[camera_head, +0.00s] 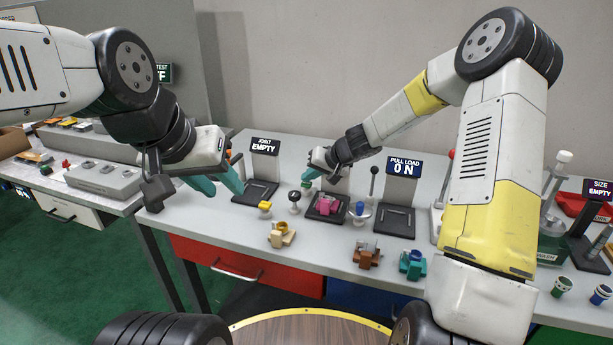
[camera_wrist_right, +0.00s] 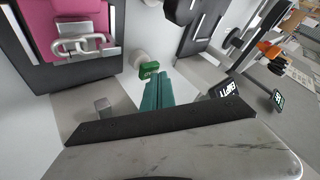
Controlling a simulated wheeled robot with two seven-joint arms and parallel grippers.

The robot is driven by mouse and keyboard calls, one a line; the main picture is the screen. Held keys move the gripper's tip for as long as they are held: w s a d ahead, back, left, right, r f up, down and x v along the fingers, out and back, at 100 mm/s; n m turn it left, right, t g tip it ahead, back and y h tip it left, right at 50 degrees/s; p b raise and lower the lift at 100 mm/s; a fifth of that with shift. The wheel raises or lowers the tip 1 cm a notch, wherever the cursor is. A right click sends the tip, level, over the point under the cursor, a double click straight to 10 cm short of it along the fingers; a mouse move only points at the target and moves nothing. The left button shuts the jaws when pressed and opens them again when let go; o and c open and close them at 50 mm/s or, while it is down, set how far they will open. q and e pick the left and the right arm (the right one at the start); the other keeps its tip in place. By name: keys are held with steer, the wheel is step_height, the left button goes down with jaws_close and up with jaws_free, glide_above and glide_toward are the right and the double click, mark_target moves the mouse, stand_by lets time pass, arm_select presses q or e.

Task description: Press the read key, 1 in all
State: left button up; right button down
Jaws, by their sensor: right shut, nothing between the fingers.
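A small green key (camera_wrist_right: 148,70) with faint lettering, too small to read surely, sits on a pale round stem in the right wrist view. My right gripper (camera_wrist_right: 157,76) is shut and empty, its teal fingers together. The fingertips are right beside the green key; I cannot tell whether they touch it. In the head view my right gripper (camera_head: 308,178) is above the table behind the middle black stand, and mostly hides the key. My left gripper (camera_head: 218,187) is open and empty, its teal fingers apart, over the table's left end.
A pink block (camera_head: 326,204) with a metal link lies on the middle black stand (camera_head: 313,215). An empty stand (camera_head: 393,224) stands under the "PULL LOAD ON" sign (camera_head: 404,167). Yellow (camera_head: 265,206), black (camera_head: 295,197) and blue (camera_head: 359,210) knobs stand nearby. Several coloured parts line the front edge.

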mark_target(309, 184)
steer(key=shift+f, duration=0.3)
stand_by(0.5)
steer(key=shift+r, duration=1.05)
steer(key=shift+r, duration=0.1)
steer(key=shift+r, duration=2.4)
